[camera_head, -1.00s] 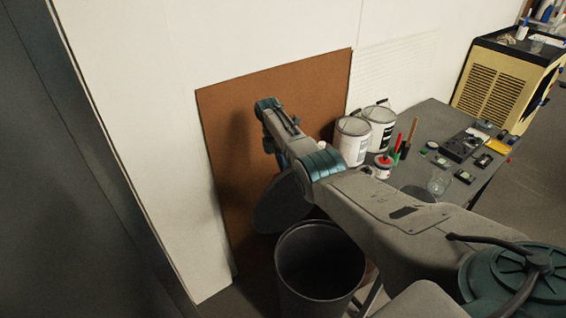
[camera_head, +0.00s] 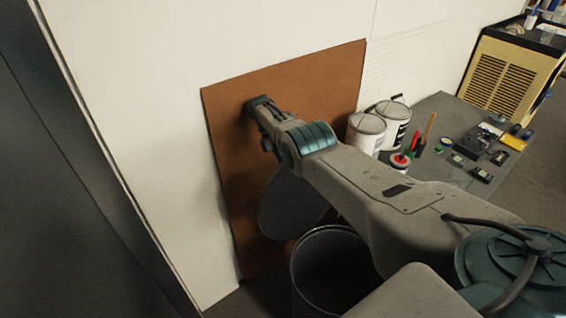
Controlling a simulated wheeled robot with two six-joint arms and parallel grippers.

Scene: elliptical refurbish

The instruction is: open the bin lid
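The dark grey round bin (camera_head: 300,268) stands on the floor in the lower middle, with its opening facing up and partly covered by my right arm. Its dark disc-shaped lid (camera_head: 285,212) is raised and stands steeply tilted at the far left side of the rim. My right arm comes in from the right and passes above the bin. My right gripper (camera_head: 267,144) is above the lid's upper part, in front of the brown board. Its fingers are mostly hidden behind the wrist, so I cannot tell their opening or contact. My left gripper is out of view.
A brown board (camera_head: 330,72) leans on the white wall behind the bin. A grey table (camera_head: 445,110) to the right bears paint cans (camera_head: 366,134) and small tools. A yellow cabinet (camera_head: 505,75) stands farther back. A dark panel (camera_head: 50,220) borders the left.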

